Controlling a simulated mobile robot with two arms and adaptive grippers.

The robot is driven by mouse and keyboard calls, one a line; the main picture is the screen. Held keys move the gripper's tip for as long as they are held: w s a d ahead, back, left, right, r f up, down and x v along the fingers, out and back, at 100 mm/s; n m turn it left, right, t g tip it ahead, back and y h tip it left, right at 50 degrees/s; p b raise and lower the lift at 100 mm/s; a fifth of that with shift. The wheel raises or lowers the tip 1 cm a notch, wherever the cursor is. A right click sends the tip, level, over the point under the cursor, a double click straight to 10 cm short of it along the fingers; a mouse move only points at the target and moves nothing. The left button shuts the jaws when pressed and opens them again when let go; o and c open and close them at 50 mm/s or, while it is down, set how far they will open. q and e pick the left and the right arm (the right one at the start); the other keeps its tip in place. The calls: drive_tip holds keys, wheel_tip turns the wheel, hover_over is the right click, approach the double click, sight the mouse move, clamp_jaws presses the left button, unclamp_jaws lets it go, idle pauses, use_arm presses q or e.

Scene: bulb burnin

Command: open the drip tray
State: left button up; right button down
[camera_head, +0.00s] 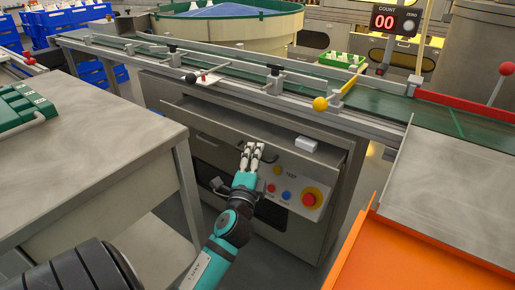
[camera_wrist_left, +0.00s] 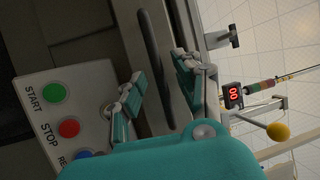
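The drip tray (camera_head: 228,127) is a shallow grey drawer below the conveyor, with part of its inside showing over its front. Its dark bar handle (camera_head: 271,158) is on the front, partly hidden by my gripper. My left gripper (camera_head: 251,148) is at this handle with its fingers apart. In the left wrist view the handle (camera_wrist_left: 152,60) runs between the two open fingertips (camera_wrist_left: 159,68). I cannot tell whether either finger touches it. My right gripper is not in view.
A control panel (camera_head: 295,192) with coloured buttons and a red stop knob sits below the tray, right of my gripper. A small white block (camera_head: 306,145) lies in the tray. A grey bench (camera_head: 90,165) stands left, an orange chute (camera_head: 400,258) right. The green conveyor (camera_head: 240,77) runs above.

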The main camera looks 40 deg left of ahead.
use_arm(q)
drive_tip(key=shift+r, duration=0.1)
clamp_jaws()
idle(0.5)
